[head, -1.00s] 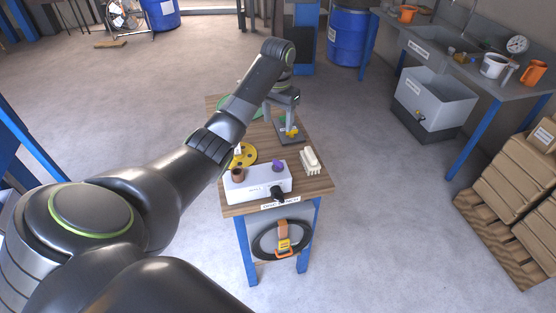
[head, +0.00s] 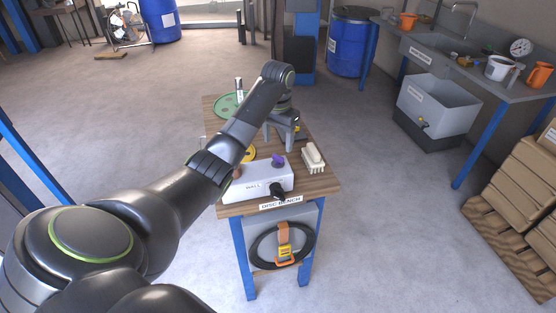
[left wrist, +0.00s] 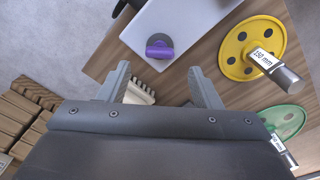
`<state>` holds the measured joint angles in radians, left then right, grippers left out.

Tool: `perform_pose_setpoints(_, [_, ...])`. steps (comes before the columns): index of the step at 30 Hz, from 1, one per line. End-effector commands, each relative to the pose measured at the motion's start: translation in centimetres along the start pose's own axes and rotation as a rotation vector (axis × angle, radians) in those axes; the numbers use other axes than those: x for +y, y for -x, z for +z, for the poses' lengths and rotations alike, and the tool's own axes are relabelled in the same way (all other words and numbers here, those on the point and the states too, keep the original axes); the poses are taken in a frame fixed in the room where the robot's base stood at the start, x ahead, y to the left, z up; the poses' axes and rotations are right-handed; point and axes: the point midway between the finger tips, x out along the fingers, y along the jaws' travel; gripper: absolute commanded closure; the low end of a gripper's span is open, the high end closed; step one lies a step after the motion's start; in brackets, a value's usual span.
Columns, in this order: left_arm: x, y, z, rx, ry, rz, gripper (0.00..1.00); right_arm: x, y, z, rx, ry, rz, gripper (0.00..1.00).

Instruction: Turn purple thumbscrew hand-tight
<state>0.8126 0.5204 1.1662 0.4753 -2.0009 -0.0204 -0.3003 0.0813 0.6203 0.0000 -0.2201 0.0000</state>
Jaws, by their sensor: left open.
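The purple thumbscrew (head: 278,160) sits on top of the white box (head: 258,181) at the front of the small wooden bench. In the left wrist view the purple thumbscrew (left wrist: 158,50) has a round base and a raised grip, on the pale box top (left wrist: 190,18). My left gripper (head: 279,142) is open and empty. In the head view its fingers point down, just behind the thumbscrew. In the left wrist view the thumbscrew lies beyond the gap between the fingertips (left wrist: 160,70), apart from both. My right gripper is not in view.
A yellow disc (left wrist: 234,52) marked 150 mm and a green disc (left wrist: 278,116) lie on the bench. A cream brush-like block (head: 313,157) is right of the box. A black knob (head: 277,189) sticks out of the box front. My forearm partly hides the box's left end.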

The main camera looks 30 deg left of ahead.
Motion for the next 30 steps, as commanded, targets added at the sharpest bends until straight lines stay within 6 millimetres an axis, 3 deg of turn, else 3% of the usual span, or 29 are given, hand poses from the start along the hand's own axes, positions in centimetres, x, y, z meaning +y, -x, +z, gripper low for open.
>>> perform_pose_setpoints(1, [0.1, -1.5, 0.1, -0.006, 0.001, 0.002, 0.42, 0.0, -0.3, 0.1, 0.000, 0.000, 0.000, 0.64])
perform_pose_setpoints(3, [0.0, -2.6, 0.1, -0.005, 0.000, 0.002, 0.42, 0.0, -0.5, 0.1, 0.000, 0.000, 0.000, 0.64])
perform_pose_setpoints(9, [0.1, -4.6, 0.1, -0.005, 0.000, 0.001, 0.42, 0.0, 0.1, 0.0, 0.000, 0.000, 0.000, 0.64])
perform_pose_setpoints(20, [0.0, -5.2, 0.1, -0.003, 0.000, 0.001, 0.42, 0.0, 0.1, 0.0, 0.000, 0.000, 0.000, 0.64])
perform_pose_setpoints(30, [0.0, -5.2, 0.1, -0.003, 0.000, 0.001, 0.84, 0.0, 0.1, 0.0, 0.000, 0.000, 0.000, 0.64])
